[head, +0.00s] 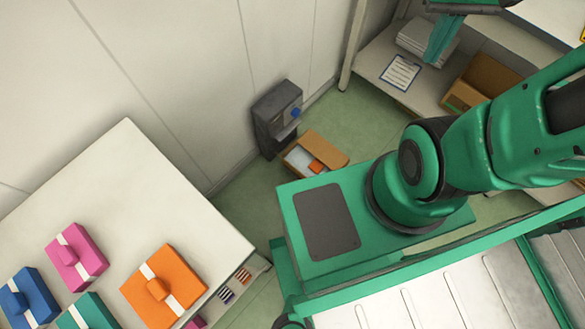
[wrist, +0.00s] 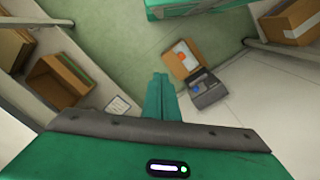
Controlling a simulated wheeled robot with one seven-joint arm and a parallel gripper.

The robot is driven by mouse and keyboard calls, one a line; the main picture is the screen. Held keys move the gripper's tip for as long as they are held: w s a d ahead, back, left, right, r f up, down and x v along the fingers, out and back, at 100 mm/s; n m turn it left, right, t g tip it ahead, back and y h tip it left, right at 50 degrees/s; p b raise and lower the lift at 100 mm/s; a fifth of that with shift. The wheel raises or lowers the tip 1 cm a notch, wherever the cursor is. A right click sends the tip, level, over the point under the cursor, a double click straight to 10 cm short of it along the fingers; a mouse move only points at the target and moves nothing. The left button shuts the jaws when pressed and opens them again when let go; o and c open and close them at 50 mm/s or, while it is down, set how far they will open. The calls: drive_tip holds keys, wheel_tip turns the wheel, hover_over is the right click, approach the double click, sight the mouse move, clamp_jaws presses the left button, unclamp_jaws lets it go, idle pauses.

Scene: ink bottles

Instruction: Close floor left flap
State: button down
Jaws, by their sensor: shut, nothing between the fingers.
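A small open cardboard box (head: 325,145) stands on the green floor by the wall, beside a dark grey device. A white surface and an orange item show inside it. At least one brown flap stands out from its rim; I cannot tell which flap is the left one. The box (wrist: 183,69) also shows in the wrist view, beyond my fingertips and to their right. My gripper (head: 432,57) is at the top of the head view, well away from the box. In the wrist view my gripper's (wrist: 159,77) teal fingers are together and empty.
The grey device (head: 276,115) with a blue knob stands against the wall. A shelf with a clipboard (head: 400,72), stacked papers and another open box (head: 485,80) is at upper right. A white table (head: 125,165) holds several colourful packages. Green floor lies between.

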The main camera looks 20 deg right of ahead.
drive_tip(key=w+a+f+n, duration=0.5)
drive_tip(key=w+f+n, duration=0.1)
drive_tip(key=w+f, duration=0.3)
drive_tip(key=w+a+f+n, duration=0.4)
drive_tip(key=w+f+n, duration=0.2)
drive_tip(key=w+f, duration=0.4)
drive_tip(key=w+a+f+n, duration=0.1)
drive_tip(key=a+f+n, duration=0.2)
drive_tip(key=a+f, duration=0.35)
drive_tip(key=w+a+f+n, duration=0.1)
drive_tip(key=a+f+n, duration=0.2)
drive_tip(key=f, duration=0.6)
drive_tip(key=s+a+f+n, duration=0.3)
drive_tip(key=s+a+f, duration=0.1)
drive_tip(key=f, duration=0.5)
drive_tip(key=s+a+f+n+y, duration=0.1)
drive_tip(key=s+a+f+n, duration=0.25)
drive_tip(key=f, duration=0.55)
drive_tip(key=s+a+f+n, duration=0.3)
drive_tip(key=s+f, duration=0.2)
drive_tip(key=f, duration=0.4)
wheel_tip(320, 180, down, 10)
drive_tip(key=w+d+r, duration=0.1)
drive_tip(key=w+d, duration=0.1)
drive_tip(key=d, duration=0.1)
drive_tip(key=shift+w+r, duration=0.1)
drive_tip(key=shift+r, duration=0.3)
